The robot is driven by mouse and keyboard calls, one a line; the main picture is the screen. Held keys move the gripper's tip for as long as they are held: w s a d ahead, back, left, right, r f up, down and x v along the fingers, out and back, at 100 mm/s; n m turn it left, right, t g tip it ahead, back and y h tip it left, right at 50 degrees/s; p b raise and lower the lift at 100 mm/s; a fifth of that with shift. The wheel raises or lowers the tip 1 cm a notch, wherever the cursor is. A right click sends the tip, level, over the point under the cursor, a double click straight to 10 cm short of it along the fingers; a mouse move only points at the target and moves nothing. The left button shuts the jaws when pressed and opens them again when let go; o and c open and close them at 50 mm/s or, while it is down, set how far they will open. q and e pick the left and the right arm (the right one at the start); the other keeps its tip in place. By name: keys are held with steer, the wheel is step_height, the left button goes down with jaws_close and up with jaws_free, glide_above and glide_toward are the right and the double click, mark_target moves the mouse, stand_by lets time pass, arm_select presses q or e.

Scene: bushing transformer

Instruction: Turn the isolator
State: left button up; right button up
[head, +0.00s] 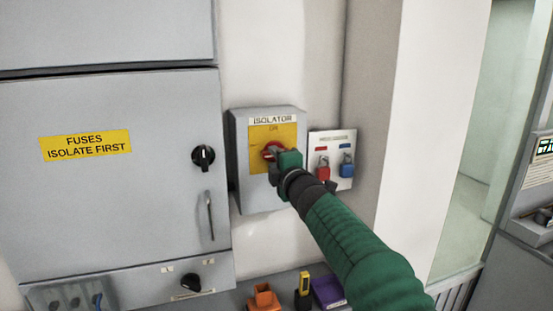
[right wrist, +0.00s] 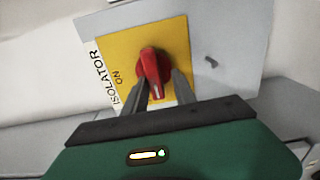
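The isolator (head: 268,190) is a grey wall box with a yellow plate and a red rotary handle. The handle (right wrist: 152,68) shows clearly in the right wrist view, beside the printed word ON. In the head view, my right gripper (head: 274,158) partly covers the handle. In the right wrist view, the fingers of my right gripper (right wrist: 160,90) stand on either side of the handle, very close to it. I cannot tell whether both fingers press on it. My left gripper is not in view.
A white panel (head: 330,144) with a red and a blue padlock hangs just right of the isolator. A grey fuse cabinet (head: 110,210) with a black knob stands at left. Below are an orange item (head: 264,298), a yellow-black item (head: 303,290) and a purple box (head: 328,291).

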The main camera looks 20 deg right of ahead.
steer(key=shift+o, duration=1.1)
steer(key=shift+a, duration=0.15)
steer(key=shift+a+r, duration=0.1)
steer(key=shift+s, duration=0.3)
steer(key=s+b, duration=0.5)
steer(key=s, duration=1.1)
steer(key=shift+d, duration=0.3)
